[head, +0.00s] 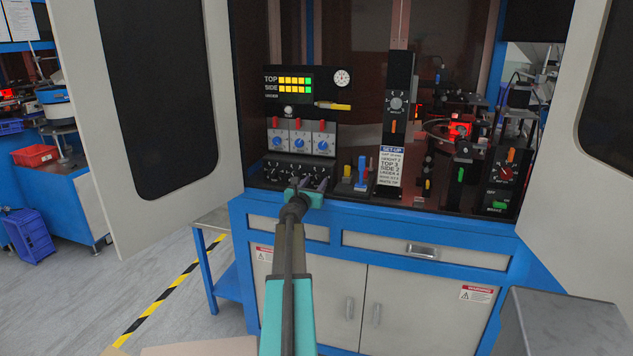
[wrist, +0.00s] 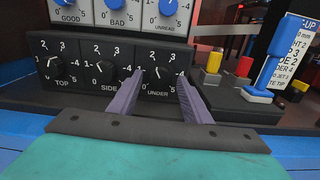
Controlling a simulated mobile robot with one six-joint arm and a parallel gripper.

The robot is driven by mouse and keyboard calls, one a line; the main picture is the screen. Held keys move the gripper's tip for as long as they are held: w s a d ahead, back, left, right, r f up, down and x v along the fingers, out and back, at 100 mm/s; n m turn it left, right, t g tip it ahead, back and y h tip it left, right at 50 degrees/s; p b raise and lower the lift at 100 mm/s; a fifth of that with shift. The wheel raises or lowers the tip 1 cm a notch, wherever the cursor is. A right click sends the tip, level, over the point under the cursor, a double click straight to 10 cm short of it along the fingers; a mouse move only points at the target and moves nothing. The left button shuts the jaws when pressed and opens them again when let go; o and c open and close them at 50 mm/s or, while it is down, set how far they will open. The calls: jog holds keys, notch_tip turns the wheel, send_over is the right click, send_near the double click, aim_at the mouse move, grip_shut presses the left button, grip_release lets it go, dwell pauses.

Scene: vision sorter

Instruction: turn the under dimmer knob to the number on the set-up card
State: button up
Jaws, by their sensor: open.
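The under dimmer knob (wrist: 156,73) is black and sits at the right end of a black row in the wrist view, with numbers around it and UNDER printed below. I cannot tell surely which number its mark points to. My gripper (wrist: 160,80) is open, with its purple-grey fingers on either side of the knob's front in the picture; contact is not clear. My gripper (head: 309,186) hides the under knob in the head view. The set-up card (head: 389,166) is white with a blue head and appears to read TOP 3, SIDE 2, UNDER 4. Its edge shows in the wrist view (wrist: 291,55).
The top knob (wrist: 54,68) and side knob (wrist: 104,72) stand left of the under knob. Blue knobs (wrist: 166,8) sit just above. Red, yellow and blue levers (wrist: 264,65) stand close to the right. The light display (head: 290,84) shows TOP and SIDE bars lit; UNDER looks dark.

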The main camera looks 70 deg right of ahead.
jog(key=shift+d, duration=0.6)
jog(key=c, duration=1)
jog(key=shift+w+d+r, duration=0.1)
jog(key=shift+d, duration=0.05)
jog(key=shift+c, duration=0.2)
jog(key=shift+f, duration=0.25)
jog(key=m+b, duration=0.2)
jog(key=b, duration=0.1)
jog(key=shift+f+m, duration=0.2)
jog(key=shift+m, duration=0.1)
jog(key=m+b, duration=0.3)
jog(key=shift+m+b, duration=0.3)
jog(key=shift+s+r+m+b, duration=0.15)
jog(key=shift+s+m+b, duration=0.05)
jog(key=shift+m+b, duration=0.55)
